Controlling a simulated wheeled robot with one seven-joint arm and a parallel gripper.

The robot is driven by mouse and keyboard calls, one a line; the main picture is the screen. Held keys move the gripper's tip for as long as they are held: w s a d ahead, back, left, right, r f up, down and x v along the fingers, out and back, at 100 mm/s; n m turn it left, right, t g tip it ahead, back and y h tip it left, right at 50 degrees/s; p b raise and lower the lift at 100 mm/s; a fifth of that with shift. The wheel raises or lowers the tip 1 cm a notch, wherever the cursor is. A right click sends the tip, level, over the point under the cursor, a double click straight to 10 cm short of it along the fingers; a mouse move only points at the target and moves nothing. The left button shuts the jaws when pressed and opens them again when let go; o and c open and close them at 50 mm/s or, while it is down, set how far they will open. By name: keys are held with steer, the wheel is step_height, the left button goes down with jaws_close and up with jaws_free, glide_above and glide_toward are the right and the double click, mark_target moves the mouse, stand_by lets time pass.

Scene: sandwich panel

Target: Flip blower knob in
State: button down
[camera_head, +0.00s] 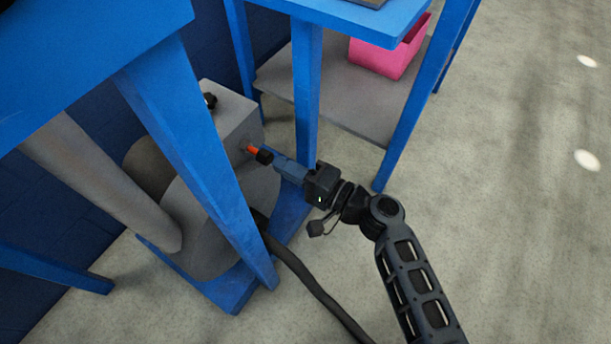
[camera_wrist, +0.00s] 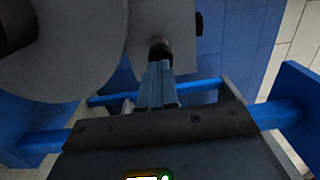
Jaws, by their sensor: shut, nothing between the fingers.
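The blower (camera_head: 205,215) is a grey rounded housing with a grey box (camera_head: 230,115) on it, standing inside a blue frame. A knob (camera_head: 253,150) with an orange stem and a black end sticks out of the box's side. In the wrist view, its dark end (camera_wrist: 160,50) is straight ahead of the fingertips. My gripper (camera_head: 278,161) is shut and empty, pointing at the knob's end. The fingertips (camera_wrist: 158,66) are at or very close to it; I cannot tell if they touch.
Blue table legs (camera_head: 308,95) stand close behind my gripper, and another leg (camera_head: 195,150) crosses in front of the blower. A pink bin (camera_head: 380,60) sits on a grey shelf (camera_head: 335,100). A dark hose (camera_head: 315,285) runs along the floor. The floor at right is clear.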

mark_target(271, 159)
steer(key=shift+w+a, duration=0.25)
steer(key=shift+a, duration=0.1)
steer(key=b+x, duration=0.2)
steer(key=shift+w+a+f, duration=0.15)
steer(key=shift+w+a, duration=0.05)
steer(key=shift+w+a+r, duration=0.15)
steer(key=shift+a+r, duration=0.05)
steer(key=shift+r, duration=0.05)
